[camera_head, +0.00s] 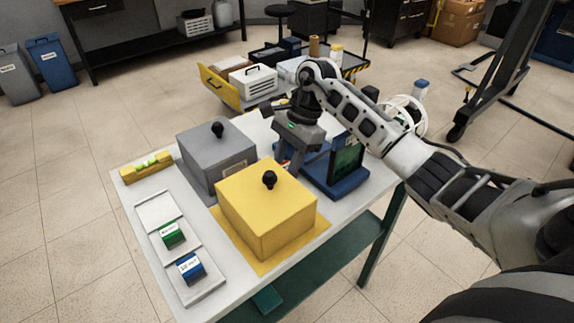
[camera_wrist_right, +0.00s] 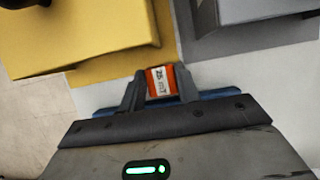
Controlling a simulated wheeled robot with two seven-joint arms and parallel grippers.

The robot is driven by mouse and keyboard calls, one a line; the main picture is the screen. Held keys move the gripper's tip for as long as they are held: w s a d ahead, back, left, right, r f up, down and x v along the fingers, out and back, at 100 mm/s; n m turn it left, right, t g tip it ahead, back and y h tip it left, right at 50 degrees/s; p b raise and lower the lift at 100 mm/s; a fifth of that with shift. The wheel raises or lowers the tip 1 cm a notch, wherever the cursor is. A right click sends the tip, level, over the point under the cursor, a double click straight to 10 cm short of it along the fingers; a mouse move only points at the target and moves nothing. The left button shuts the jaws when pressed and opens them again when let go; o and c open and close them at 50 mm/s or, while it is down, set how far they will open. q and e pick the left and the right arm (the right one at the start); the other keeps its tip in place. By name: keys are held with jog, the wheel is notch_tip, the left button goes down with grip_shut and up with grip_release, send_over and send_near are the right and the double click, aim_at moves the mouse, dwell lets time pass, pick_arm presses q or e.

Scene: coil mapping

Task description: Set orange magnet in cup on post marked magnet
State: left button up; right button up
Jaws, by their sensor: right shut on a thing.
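The orange magnet (camera_wrist_right: 161,82) is a small orange block with a white printed label. It sits between the two fingers of my right gripper (camera_head: 287,164), which is shut on it. In the head view the arm reaches in from the right, and the gripper hangs behind the yellow box and right of the grey box. A cup on a post marked magnet cannot be picked out in either view. My left gripper is in neither view.
A yellow box (camera_head: 267,210) and a grey box (camera_head: 213,160), both with black knobs, stand on the white table (camera_head: 150,195). A blue device with a screen (camera_head: 340,170) is beside the gripper. Green (camera_head: 172,236) and blue (camera_head: 190,268) blocks lie on a tray at left.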

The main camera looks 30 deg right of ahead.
jog(key=shift+f, duration=0.15)
jog(key=o, duration=1.1)
